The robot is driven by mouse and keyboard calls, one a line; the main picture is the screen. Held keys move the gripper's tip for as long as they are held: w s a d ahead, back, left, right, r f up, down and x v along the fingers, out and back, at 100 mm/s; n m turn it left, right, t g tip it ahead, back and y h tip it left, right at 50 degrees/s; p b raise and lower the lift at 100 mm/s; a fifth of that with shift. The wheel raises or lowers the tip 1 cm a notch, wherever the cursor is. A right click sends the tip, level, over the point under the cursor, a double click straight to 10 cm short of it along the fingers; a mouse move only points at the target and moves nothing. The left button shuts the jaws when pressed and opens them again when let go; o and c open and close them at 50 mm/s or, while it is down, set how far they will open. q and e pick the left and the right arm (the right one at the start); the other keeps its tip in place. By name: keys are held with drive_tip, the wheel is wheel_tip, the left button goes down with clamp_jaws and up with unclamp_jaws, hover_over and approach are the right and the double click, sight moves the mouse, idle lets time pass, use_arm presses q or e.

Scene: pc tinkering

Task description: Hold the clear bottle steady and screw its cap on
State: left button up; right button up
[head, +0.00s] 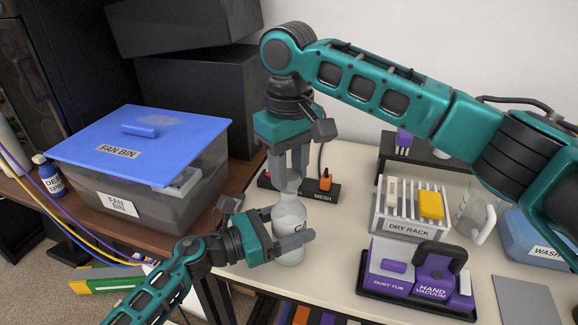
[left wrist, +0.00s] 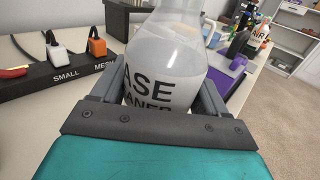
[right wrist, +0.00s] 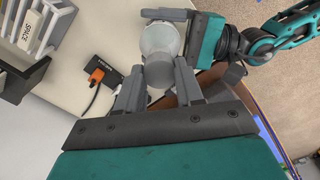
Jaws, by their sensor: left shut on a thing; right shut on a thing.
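The clear bottle (head: 290,215) stands upright at the table's front left edge, with pale contents and dark lettering. In the left wrist view the bottle (left wrist: 165,65) sits between the fingers of my left gripper (head: 292,240), which is shut around its lower body. My right gripper (head: 290,180) points straight down over the bottle's top. In the right wrist view its fingers are shut on a grey round cap (right wrist: 160,72), in line above the bottle (right wrist: 160,40). The fingers mostly hide the cap in the head view, and I cannot tell how far it is threaded.
A power strip (head: 312,191) with an orange plug lies just behind the bottle. A drying rack (head: 405,228), a hand vacuum in its tub (head: 420,285) and a clear jug (head: 470,215) stand to the right. A blue-lidded fan bin (head: 140,150) is at the left.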

drive_tip(key=shift+f, duration=1.25)
idle(0.3)
drive_tip(key=o, duration=1.1)
drive_tip(key=shift+m, duration=0.3)
